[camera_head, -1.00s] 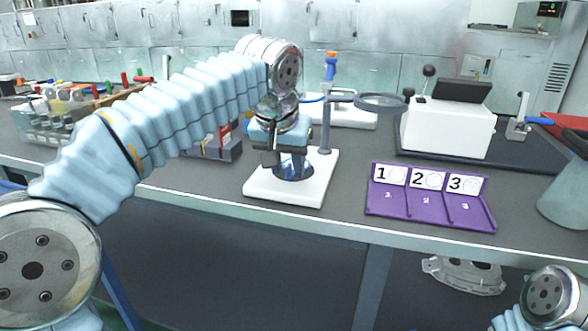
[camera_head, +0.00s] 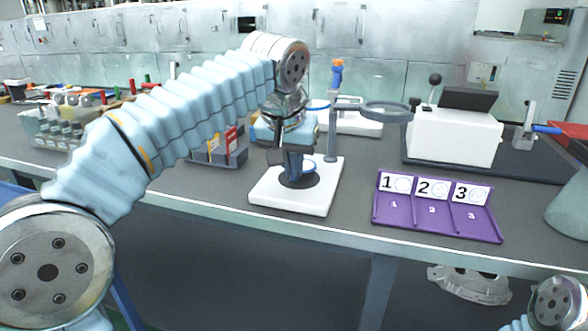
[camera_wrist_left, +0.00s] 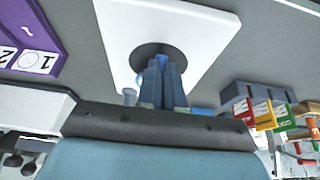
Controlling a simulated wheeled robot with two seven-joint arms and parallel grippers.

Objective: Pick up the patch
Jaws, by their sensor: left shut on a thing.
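The patch (camera_head: 308,164) looks like a small round blue disc with a pale edge. In the head view it shows just right of my left gripper's fingers, a little above the white stand's base. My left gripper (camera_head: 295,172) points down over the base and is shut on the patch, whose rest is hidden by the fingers. In the left wrist view the two closed fingers (camera_wrist_left: 163,66) stand over the dark round spot on the base. My right gripper is not in view.
The white base (camera_head: 315,203) carries an upright post with a magnifier ring (camera_head: 388,112). A purple tray (camera_head: 437,232) numbered 1, 2, 3 lies to the right. A white box device (camera_head: 455,137) stands behind it. A grey bin with coloured cards (camera_head: 222,156) is left of the base.

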